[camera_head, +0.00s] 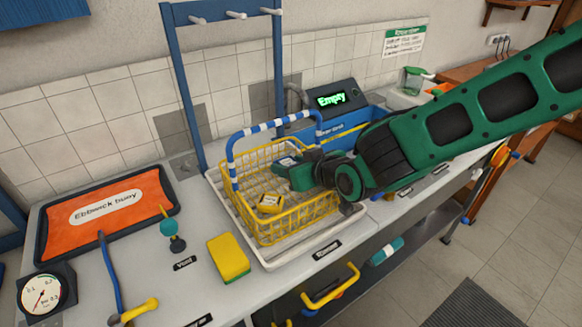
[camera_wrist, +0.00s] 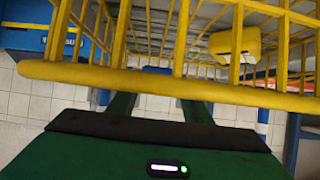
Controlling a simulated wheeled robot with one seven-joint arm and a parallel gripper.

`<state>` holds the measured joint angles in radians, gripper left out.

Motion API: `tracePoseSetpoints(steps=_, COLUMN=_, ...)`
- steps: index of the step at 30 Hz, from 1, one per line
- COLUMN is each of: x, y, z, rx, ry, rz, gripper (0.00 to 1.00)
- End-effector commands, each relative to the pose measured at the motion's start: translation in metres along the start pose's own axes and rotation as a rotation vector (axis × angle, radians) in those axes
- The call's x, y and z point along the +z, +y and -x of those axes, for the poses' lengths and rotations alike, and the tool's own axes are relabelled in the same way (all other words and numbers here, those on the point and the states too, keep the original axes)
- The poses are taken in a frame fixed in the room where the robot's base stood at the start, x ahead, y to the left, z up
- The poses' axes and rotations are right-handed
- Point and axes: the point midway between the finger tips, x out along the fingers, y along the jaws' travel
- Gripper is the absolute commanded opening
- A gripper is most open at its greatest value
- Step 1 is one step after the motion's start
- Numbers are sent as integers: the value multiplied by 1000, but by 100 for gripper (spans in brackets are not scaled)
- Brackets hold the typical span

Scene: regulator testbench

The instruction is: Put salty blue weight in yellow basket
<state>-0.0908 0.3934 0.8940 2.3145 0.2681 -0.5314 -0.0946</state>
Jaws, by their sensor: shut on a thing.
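The yellow wire basket (camera_head: 297,232) stands on a white tray on the bench, with a blue-and-white striped handle over it. My gripper (camera_head: 289,170) reaches into the basket's top from the right. It is shut on a small item with a white and blue face (camera_head: 287,161), which looks like the blue weight; its label is too small to read. In the wrist view, the yellow rim (camera_wrist: 200,88) crosses in front of my gripper's fingers (camera_wrist: 157,108) and hides most of what is between them. A yellow weight (camera_head: 269,203) lies in the basket.
A yellow-green sponge (camera_head: 229,258) lies left of the tray. An orange tray (camera_head: 108,212), a gauge (camera_head: 42,294) and a blue tool with a yellow handle (camera_head: 112,283) are further left. A blue frame (camera_head: 185,100) and an "Empty" display (camera_head: 331,99) stand behind.

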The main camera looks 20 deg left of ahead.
Motion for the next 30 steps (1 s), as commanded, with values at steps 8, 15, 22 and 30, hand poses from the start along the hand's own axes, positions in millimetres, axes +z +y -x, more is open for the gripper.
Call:
tracePoseSetpoints(steps=8, x=6, y=-1, z=-4, rx=-1, ry=4, rz=1, gripper=6)
tracePoseSetpoints(steps=15, x=8, y=0, z=-5, rx=0, ry=4, rz=0, gripper=6)
tracePoseSetpoints(steps=22, x=13, y=0, z=-8, rx=0, ry=4, rz=0, gripper=6)
tracePoseSetpoints(steps=30, x=18, y=1, z=-10, rx=1, ry=1, rz=-1, gripper=47)
